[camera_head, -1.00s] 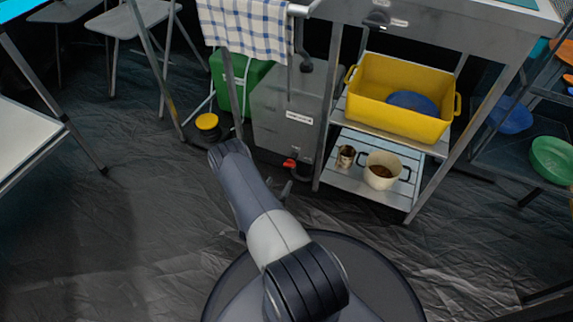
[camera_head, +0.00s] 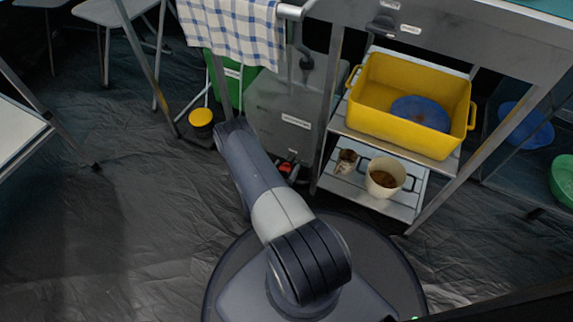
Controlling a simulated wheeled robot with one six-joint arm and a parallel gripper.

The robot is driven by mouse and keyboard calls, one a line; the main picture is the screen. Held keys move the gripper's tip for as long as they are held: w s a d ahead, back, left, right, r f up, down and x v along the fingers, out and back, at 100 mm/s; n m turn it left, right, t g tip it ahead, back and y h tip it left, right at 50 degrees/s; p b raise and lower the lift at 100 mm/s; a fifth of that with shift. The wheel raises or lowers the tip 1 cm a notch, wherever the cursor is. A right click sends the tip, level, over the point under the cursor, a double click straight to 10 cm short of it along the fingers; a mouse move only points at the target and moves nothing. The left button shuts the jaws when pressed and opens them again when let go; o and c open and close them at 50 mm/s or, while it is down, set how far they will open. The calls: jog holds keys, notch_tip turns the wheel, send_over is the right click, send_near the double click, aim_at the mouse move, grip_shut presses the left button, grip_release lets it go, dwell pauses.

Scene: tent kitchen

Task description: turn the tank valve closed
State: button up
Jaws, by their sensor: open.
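My gripper (camera_head: 290,180) shows only as a small dark shape right at the valve, partly hidden by my arm. It is open. I cannot tell whether its fingers touch the valve or stand around it.
A metal shelf right of the tank holds a yellow tub (camera_head: 403,112) with a blue item in it, a white pot (camera_head: 384,178) and a small can (camera_head: 346,160). A green container (camera_head: 231,84), a yellow-topped object (camera_head: 201,117) and a checked towel (camera_head: 235,28) are left.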

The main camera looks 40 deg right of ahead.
jog(key=shift+c, duration=0.4)
jog(key=c, duration=0.9)
jog(key=shift+m, duration=1.8)
jog(key=o, duration=1)
